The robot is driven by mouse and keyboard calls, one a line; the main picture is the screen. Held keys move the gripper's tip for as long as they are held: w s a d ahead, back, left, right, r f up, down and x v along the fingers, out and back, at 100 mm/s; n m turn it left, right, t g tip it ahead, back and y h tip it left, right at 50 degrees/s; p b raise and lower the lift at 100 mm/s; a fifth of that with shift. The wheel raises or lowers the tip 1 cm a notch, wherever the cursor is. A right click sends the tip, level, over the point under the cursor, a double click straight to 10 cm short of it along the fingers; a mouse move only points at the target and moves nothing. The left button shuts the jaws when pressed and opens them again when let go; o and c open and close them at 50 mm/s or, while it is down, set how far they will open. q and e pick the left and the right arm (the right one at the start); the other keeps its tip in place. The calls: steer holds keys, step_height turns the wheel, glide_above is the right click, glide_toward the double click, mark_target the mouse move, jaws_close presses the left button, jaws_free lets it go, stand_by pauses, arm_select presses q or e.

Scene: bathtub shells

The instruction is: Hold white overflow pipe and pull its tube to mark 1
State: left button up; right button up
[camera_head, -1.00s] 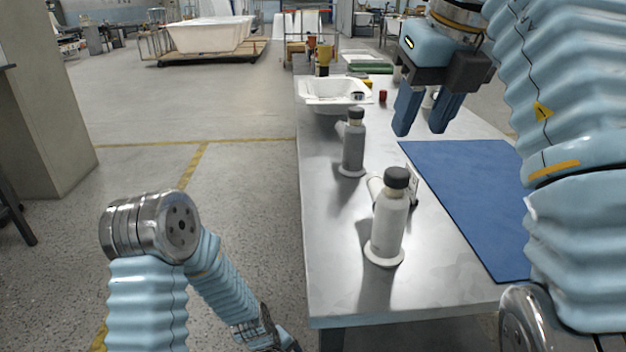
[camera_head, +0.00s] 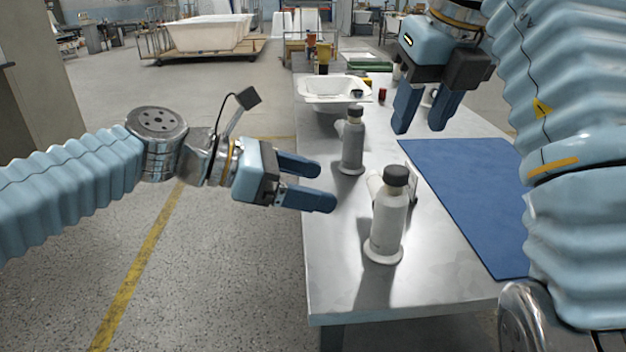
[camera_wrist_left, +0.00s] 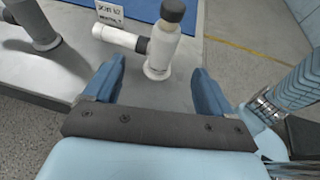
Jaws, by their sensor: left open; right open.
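A white overflow pipe (camera_head: 388,220) with a dark cap stands upright on a round flange near the table's front; it also shows in the left wrist view (camera_wrist_left: 158,50), with a white side tube (camera_wrist_left: 115,36) that has a dark ring. A greyer overflow pipe (camera_head: 353,145) stands farther back and shows in the left wrist view (camera_wrist_left: 38,22). My left gripper (camera_head: 328,184) is open and empty at the table's left edge, with the white pipe ahead between its fingers in the wrist view. My right gripper (camera_head: 424,112) is open and empty above the table's far right. No mark 1 is readable.
The metal table (camera_head: 340,270) carries a blue mat (camera_head: 470,195) on the right and a white basin (camera_head: 333,90) at the back. A small printed sign (camera_wrist_left: 107,12) stands behind the white pipe. The table's front left is clear.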

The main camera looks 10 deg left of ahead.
mark_target(377, 198)
arm_select(q)
steer(key=x, duration=1.3)
steer(key=shift+s+d+r, duration=0.2)
steer(key=shift+d+r, duration=0.1)
steer(key=shift+d, duration=0.4)
steer(key=shift+c, duration=0.3)
